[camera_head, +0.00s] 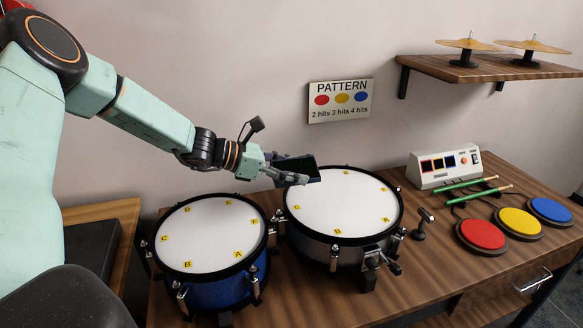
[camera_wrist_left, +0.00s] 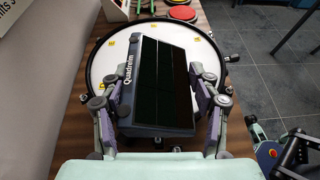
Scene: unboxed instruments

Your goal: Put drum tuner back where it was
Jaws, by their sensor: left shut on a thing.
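The drum tuner (camera_head: 301,168) is a dark, flat, box-shaped device. My left gripper (camera_head: 288,176) is shut on it and holds it over the back-left part of the larger white-topped drum (camera_head: 340,205). In the left wrist view the tuner (camera_wrist_left: 163,85) sits between the two fingers (camera_wrist_left: 160,108), its dark panels and "Quadreim" label facing the camera. The drum (camera_wrist_left: 103,65) shows behind it. I cannot tell in the pictures whether the tuner touches the drum.
A smaller blue drum (camera_head: 212,236) stands to the left. A black clamp (camera_head: 374,262) is at the large drum's front. A small black T-shaped item (camera_head: 422,223), coloured pads (camera_head: 483,234), green sticks (camera_head: 470,191) and a white control box (camera_head: 444,166) are to the right.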

